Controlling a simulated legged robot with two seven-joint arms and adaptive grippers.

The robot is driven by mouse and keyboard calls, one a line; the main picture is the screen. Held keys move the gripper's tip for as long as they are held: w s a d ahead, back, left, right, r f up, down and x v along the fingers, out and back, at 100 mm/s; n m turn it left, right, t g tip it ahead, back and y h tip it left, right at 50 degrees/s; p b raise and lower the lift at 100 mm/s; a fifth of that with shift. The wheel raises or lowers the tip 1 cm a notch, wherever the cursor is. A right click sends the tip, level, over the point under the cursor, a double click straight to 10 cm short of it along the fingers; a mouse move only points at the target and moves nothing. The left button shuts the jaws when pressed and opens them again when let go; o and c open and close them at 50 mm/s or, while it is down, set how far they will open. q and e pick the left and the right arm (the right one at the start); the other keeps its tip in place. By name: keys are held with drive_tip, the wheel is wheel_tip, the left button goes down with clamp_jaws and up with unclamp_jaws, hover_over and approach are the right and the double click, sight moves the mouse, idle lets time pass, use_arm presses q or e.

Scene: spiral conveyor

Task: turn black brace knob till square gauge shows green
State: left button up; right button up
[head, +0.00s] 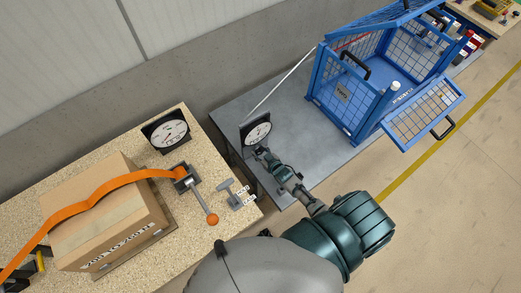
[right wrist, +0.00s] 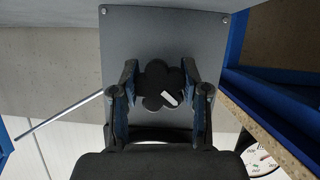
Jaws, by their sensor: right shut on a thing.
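A black lobed knob (right wrist: 165,84) with a white mark sits in front of a grey plate (right wrist: 165,30) in the right wrist view. My right gripper (right wrist: 160,88) is shut on the knob, one finger on each side; the gripper (head: 262,152) also shows in the head view, where it hides the knob. Just behind it stands a dark square gauge (head: 256,130) with a white round dial; I cannot make out green on it. Another dark square gauge (head: 166,131) with a white dial stands on the speckled table. My left gripper is not in view.
A blue mesh cage (head: 345,95) with an open door (head: 425,115) stands on the grey platform (head: 300,150). A thin pale rod (head: 282,80) slants beside it. The speckled table (head: 215,245) bears a strapped carton (head: 105,215) and an orange-tipped lever (head: 212,218).

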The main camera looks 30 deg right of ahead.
drive_tip(key=shift+m+y, duration=0.5)
drive_tip(key=shift+w+r+m+y+b, duration=0.1)
drive_tip(key=shift+m+y+b, duration=0.55)
drive_tip(key=shift+m, duration=0.35)
drive_tip(key=shift+m+y, duration=0.35)
drive_tip(key=shift+m, duration=0.05)
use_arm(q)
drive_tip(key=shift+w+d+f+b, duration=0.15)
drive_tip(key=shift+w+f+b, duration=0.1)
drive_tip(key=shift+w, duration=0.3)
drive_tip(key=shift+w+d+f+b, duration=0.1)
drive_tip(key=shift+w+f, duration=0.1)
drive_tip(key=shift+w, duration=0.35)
use_arm(e)
drive_tip(key=shift+w+d+r, duration=0.1)
drive_tip(key=shift+r, duration=0.1)
drive_tip(key=o, duration=1)
drive_tip(key=shift+r, duration=0.1)
drive_tip(key=shift+o, duration=0.8)
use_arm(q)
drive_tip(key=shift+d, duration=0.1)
use_arm(e)
drive_tip(key=shift+f, duration=0.2)
